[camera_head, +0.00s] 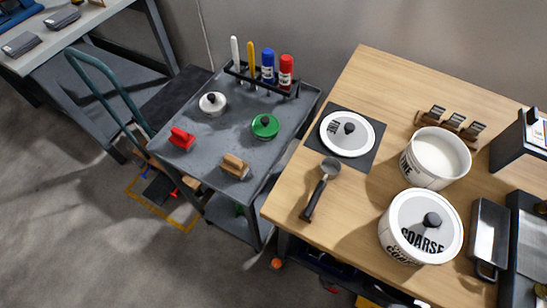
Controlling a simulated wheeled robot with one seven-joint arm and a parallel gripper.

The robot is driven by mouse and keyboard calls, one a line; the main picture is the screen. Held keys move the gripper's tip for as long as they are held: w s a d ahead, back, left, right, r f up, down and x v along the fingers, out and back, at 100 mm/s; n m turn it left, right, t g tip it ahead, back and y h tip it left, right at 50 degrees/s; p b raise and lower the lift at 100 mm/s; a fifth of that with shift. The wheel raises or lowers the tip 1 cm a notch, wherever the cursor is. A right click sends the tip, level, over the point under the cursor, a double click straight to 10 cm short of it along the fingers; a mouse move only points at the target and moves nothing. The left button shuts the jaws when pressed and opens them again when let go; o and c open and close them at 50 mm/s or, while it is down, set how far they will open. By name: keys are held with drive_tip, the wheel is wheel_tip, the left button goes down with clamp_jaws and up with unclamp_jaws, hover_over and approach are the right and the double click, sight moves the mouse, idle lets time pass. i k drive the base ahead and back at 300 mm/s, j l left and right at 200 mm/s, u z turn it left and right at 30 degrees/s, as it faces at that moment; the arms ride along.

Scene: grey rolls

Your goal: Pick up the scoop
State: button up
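The scoop (321,187) lies on the wooden table (290,209) near its left edge. It has a dark handle pointing toward the lower left and a grey metal bowl at its upper end. It lies just below a white lid with a black knob (347,133), apart from the pots. My gripper is not in view.
An open white pot (437,156) with pale contents and a lidded pot marked COARSE (421,226) stand right of the scoop. A dark tray (489,237) and a small rack (452,122) lie farther right. A grey cart (213,136) with brushes and bottles adjoins the table's left side.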

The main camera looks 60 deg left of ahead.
sight(330, 169)
drive_tip(key=u, duration=1.1)
drive_tip(key=z, duration=1)
drive_tip(key=k+j+u, duration=0.3)
drive_tip(key=k+u, duration=0.15)
drive_tip(key=k+j+u, duration=0.45)
drive_tip(key=i+j, duration=0.3)
drive_tip(key=j, duration=0.1)
